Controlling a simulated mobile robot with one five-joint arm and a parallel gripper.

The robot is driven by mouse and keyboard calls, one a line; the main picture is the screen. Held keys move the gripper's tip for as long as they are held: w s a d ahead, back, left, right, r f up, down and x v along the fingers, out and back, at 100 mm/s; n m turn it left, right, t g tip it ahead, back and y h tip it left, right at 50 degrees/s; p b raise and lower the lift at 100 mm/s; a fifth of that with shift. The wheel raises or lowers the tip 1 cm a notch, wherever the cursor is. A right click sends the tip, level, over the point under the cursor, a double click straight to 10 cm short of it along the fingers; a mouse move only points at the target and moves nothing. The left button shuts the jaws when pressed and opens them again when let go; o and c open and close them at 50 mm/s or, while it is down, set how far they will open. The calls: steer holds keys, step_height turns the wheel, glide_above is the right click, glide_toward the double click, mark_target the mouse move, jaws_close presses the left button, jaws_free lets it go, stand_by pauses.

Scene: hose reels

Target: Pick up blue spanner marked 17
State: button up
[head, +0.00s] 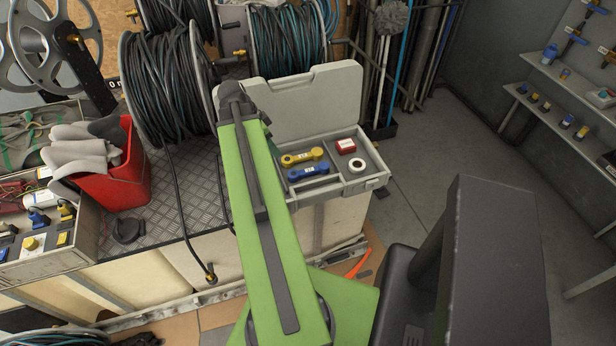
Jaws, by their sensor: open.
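The blue spanner (308,171) lies flat in the open grey tool case (370,182), in its front left part. It has a small white label, too small for me to read. A yellow spanner (302,156) lies just behind it, roughly parallel. My green arm reaches up and away just left of the spanners, across the case's left side. My gripper does not show; the far end of the arm is hidden behind its own upper link. Nothing visible touches the blue spanner.
The raised lid (315,100) stands behind. Hose reels (165,90) and a red bucket (122,180) are left. Floor (430,170) is clear to the right.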

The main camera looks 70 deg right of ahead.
steer(key=s+d+m, duration=0.2)
steer(key=s+d, duration=0.1)
steer(key=s, duration=0.2)
steer(key=b, duration=1.1)
glide_above(306, 171)
steer(key=w+a, duration=0.2)
steer(key=shift+g, duration=0.3)
steer(key=f, duration=1.1)
steer(key=shift+d+f, duration=0.2)
steer(key=shift+s+d+f+b, duration=0.1)
steer(key=shift+s+f+b, duration=0.1)
steer(key=shift+b, duration=0.2)
steer(key=shift+r, duration=0.15)
steer(key=b+x, duration=0.4)
steer(key=x, duration=0.1)
steer(key=shift+w+f+b, duration=0.15)
steer(key=shift+f+b, duration=0.1)
steer(key=shift+b, duration=0.15)
steer(key=shift+r, duration=0.15)
jaws_close()
